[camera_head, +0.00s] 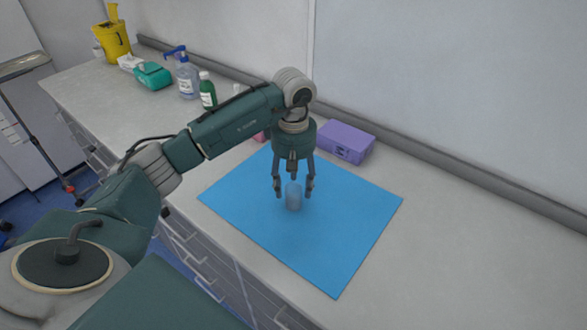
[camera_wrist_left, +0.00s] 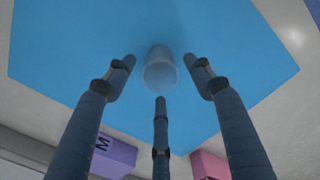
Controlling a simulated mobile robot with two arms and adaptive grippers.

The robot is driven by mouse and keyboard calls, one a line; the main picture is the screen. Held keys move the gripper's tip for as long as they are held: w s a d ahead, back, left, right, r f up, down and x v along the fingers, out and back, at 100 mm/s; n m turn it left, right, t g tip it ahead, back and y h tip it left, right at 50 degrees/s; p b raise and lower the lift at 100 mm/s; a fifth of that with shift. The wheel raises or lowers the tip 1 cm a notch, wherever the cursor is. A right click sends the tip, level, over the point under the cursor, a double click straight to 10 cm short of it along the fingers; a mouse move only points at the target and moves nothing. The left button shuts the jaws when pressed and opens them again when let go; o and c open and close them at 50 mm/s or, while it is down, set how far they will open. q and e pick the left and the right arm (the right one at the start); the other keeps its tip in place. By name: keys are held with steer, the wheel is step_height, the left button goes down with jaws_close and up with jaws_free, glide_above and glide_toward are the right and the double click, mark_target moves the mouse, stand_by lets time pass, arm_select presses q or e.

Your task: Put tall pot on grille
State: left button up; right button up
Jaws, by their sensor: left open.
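A small translucent tall pot (camera_head: 293,195) stands on the blue mat (camera_head: 340,245). My left gripper (camera_head: 294,190) is open, with its fingers pointing down around the pot in the head view. In the left wrist view, the pot (camera_wrist_left: 160,72) shows beyond the three spread fingers (camera_wrist_left: 163,85), and no finger visibly touches it. I cannot make out a grille in either view. My right gripper is not in view.
A purple box (camera_head: 345,142) stands behind the mat, and a pink object (camera_head: 260,136) is partly hidden behind my left arm. A green bottle (camera_head: 207,92), a pump bottle (camera_head: 186,77), a teal pack (camera_head: 153,75) and a yellow bin (camera_head: 113,40) stand at the back left. The counter's right side is clear.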

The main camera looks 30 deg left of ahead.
mark_target(295, 196)
arm_select(q)
step_height(295, 196, up, 7)
steer(key=b, duration=0.1)
steer(key=shift+o, duration=0.5)
steer(key=shift+r+b, duration=0.3)
steer(key=shift+r, duration=0.3)
steer(key=f+n, duration=0.2)
steer(key=n, duration=0.4)
steer(key=f+n+b, duration=0.1)
steer(key=f+n, duration=0.2)
steer(key=n, duration=0.3)
steer(key=f+n, duration=0.3)
steer(key=n, duration=0.3)
steer(key=shift+w+b, duration=0.35)
steer(key=shift+s+f+p, duration=0.1)
steer(key=shift+f+p, duration=0.35)
steer(key=shift+f, duration=0.1)
step_height(295, 196, down, 4)
steer(key=shift+s+d+r+p, duration=0.1)
steer(key=shift+s+r+p, duration=0.1)
steer(key=shift+p, duration=0.55)
steer(key=shift+w+f, duration=0.1)
steer(key=shift+f, duration=0.25)
steer(key=c, duration=1.4)
